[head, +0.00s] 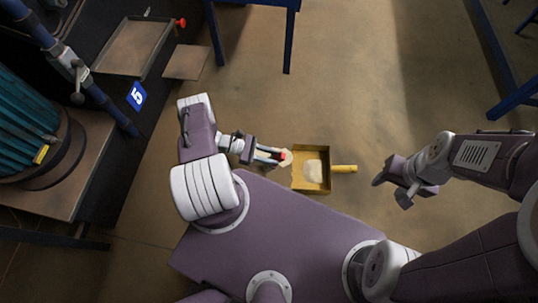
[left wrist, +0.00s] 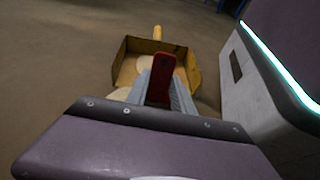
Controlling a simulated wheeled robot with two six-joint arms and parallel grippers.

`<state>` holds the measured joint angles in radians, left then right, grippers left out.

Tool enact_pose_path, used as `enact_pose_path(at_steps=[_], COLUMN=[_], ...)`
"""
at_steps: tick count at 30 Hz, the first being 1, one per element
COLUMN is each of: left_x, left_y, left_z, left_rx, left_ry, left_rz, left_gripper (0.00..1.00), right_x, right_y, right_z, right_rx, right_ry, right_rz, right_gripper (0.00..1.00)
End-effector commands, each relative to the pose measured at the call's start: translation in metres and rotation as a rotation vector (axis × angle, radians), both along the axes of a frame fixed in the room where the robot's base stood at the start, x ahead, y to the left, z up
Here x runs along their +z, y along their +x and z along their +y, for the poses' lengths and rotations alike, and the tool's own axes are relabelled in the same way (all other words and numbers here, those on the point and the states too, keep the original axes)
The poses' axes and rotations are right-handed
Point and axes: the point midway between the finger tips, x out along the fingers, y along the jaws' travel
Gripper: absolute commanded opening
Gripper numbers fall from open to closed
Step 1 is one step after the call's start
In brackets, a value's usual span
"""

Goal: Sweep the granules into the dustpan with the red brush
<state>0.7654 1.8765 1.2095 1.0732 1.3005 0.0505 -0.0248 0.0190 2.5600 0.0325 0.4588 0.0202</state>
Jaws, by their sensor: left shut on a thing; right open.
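A yellow dustpan (head: 311,151) lies on the floor in the middle of the head view, its yellow handle pointing right. A pale heap of granules (head: 313,170) lies in it. My left gripper (head: 270,155) is shut on the red brush (head: 284,156), just left of the pan's open side. In the left wrist view the red brush (left wrist: 160,80) stands between the fingers, in front of the dustpan (left wrist: 135,47), and hides part of it. Pale matter shows beside the fingers; I cannot tell whether it is bristles or granules. My right gripper (head: 391,194) is open and empty, right of the handle.
A dark workbench with a tray (head: 130,47) and a teal ribbed drum (head: 25,130) stands at the left. Blue table legs (head: 288,45) stand at the top and upper right. The brown floor (head: 360,80) around the dustpan is clear.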

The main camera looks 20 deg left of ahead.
Motion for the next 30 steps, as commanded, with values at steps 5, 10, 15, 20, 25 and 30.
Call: enact_pose_path(at_steps=[5,10,15,20,25,30], left_x=[-0.001,-0.003,-0.001,0.000,-0.001,-0.003], left_y=[0.005,0.008,0.010,0.013,0.015,0.020], left_z=[-0.017,-0.024,-0.034,-0.048,-0.052,-0.069], left_rx=[-0.003,-0.001,-0.003,-0.002,-0.002,-0.004], left_ry=[-0.001,0.001,-0.001,0.000,-0.001,-0.002], left_rz=[0.001,0.001,0.002,0.001,0.000,0.002], left_gripper=[0.00,0.00,0.00,0.00,0.00,0.00], right_x=[0.002,0.002,0.007,0.011,0.010,0.010], right_y=[0.000,0.000,0.000,0.000,0.000,0.000], right_z=[0.000,0.000,0.000,0.000,0.000,0.000], right_rx=[0.000,0.000,0.000,0.000,0.000,0.000], right_ry=[0.000,0.000,0.000,0.000,0.000,0.000], right_rz=[0.000,0.000,0.000,0.000,0.000,0.000], right_gripper=[0.48,0.48,0.48,0.48,0.48,0.48])
